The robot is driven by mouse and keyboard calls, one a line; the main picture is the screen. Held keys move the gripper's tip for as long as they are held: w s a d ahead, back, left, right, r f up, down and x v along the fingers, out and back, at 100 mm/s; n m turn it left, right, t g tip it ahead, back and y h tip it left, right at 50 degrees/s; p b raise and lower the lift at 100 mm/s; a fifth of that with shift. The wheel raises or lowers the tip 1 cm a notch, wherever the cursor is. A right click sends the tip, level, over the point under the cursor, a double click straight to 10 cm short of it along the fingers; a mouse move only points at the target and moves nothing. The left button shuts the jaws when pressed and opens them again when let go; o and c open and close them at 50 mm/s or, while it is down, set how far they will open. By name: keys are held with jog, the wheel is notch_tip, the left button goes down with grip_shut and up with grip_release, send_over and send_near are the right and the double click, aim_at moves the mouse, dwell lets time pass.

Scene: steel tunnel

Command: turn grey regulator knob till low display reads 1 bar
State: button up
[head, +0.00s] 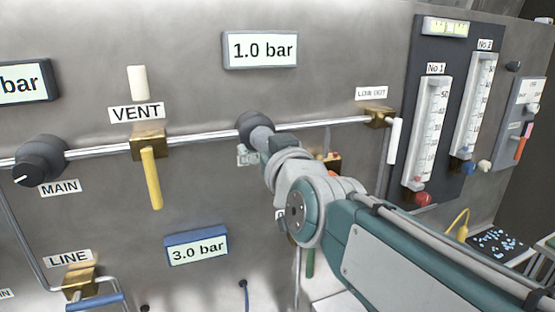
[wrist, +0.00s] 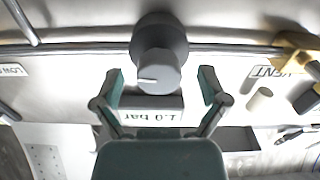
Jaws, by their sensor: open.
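The grey regulator knob (wrist: 158,75) has a white pointer line and sits on a dark round body (wrist: 158,32). In the head view that regulator body (head: 255,122) shows on the pipe, partly hidden behind my wrist. The display above it (head: 260,50) reads 1.0 bar. The same display (wrist: 152,112) shows upside down in the wrist view, partly covered by my gripper. My gripper (wrist: 162,76) is open, one finger on each side of the knob in the picture, with visible gaps on both sides. In the head view my wrist hides most of the gripper.
A yellow VENT lever (head: 151,178) hangs left of the regulator and a white LOW OUT lever (head: 394,140) to the right. The black MAIN knob (head: 38,165) is far left. A blue-framed display (head: 197,248) reads 3.0 bar. Flow tubes (head: 428,135) stand at right.

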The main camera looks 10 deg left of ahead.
jog(key=v, duration=1)
jog(key=shift+s+d, duration=0.2)
jog(key=shift+s, duration=0.1)
jog(key=shift+f, duration=0.15)
jog(key=s+d+f+m+g+h, duration=0.3)
jog(key=s+d+f+g+h, duration=0.1)
jog(key=d+f, duration=0.6)
jog(key=s+d+f+m+g+h, duration=0.4)
jog(key=d+f, duration=0.7)
jog(key=f, duration=0.3)
jog(key=shift+s+f+g+h, duration=0.4)
jog(key=shift+s+g+h, duration=0.2)
jog(key=shift+g, duration=0.3)
jog(key=shift+w, duration=0.1)
dwell(0.7)
